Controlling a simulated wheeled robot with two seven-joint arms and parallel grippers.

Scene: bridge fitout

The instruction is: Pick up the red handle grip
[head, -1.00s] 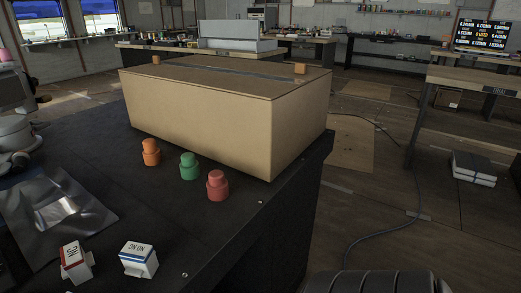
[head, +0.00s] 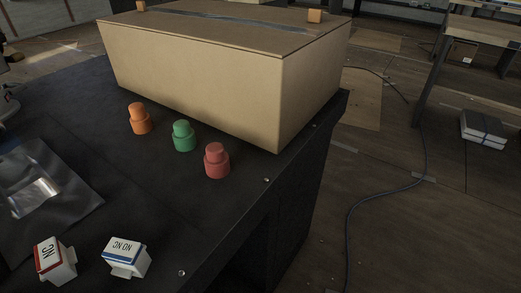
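The red handle grip (head: 216,161) stands upright on the black table (head: 203,222), near its right edge. It is a short stepped cylinder, narrower at the top. A green grip (head: 184,136) of the same shape stands to its left, and an orange one (head: 139,119) stands farther left. Neither of my grippers shows in the head view.
A large cardboard box (head: 195,80) stands right behind the grips. A white block with a red stripe (head: 55,262) and one with a blue stripe (head: 127,258) lie at the front. A silver bag (head: 40,190) lies at left. The tabletop around the grips' front is clear.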

